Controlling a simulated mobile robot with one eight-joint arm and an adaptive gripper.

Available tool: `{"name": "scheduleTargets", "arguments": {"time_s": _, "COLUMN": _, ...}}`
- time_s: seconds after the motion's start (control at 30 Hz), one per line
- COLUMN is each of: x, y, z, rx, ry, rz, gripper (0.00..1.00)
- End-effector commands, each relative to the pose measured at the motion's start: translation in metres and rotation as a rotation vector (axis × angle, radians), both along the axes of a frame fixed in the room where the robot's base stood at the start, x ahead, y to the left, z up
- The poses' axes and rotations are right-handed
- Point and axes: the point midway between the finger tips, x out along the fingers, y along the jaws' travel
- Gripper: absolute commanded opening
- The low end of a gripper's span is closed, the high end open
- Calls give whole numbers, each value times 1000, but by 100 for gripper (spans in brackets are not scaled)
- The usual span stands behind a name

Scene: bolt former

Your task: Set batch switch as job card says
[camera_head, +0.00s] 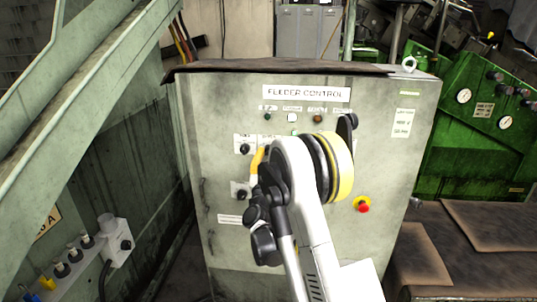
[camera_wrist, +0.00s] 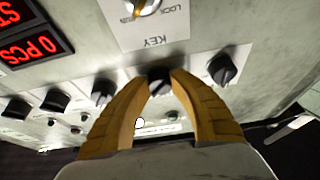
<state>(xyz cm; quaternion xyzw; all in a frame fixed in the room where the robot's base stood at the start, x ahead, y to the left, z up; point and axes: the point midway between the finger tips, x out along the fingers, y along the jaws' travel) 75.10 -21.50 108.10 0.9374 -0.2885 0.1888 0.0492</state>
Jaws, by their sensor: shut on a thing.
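The feeder control cabinet (camera_head: 300,85) stands upright in front of me, its front hidden in the middle by my arm. A white card with dark writing (camera_head: 403,123) is on its right side, too small to read surely. My gripper (camera_wrist: 158,84) has its two yellow fingers shut on a black rotary knob (camera_wrist: 158,77) below the key switch plate in the wrist view. The knob's label and pointer are hidden, so I cannot tell its setting. In the head view the gripper is mostly behind my arm.
Other black knobs flank the held one, one to the right (camera_wrist: 222,68) and one to the left (camera_wrist: 103,91). A key switch (camera_wrist: 142,8) and a red display (camera_wrist: 35,48) sit near. A red emergency button (camera_head: 363,205) is right of my arm.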

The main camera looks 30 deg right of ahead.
Motion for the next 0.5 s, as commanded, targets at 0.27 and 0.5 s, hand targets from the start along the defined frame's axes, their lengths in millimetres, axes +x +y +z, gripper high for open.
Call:
{"name": "scheduleTargets", "arguments": {"time_s": 0.27, "x": 0, "y": 0, "z": 0, "rx": -1, "ry": 0, "rz": 0, "gripper": 51}}
{"name": "scheduleTargets", "arguments": {"time_s": 0.5, "x": 0, "y": 0, "z": 0, "rx": -1, "ry": 1, "rz": 0, "gripper": 51}}
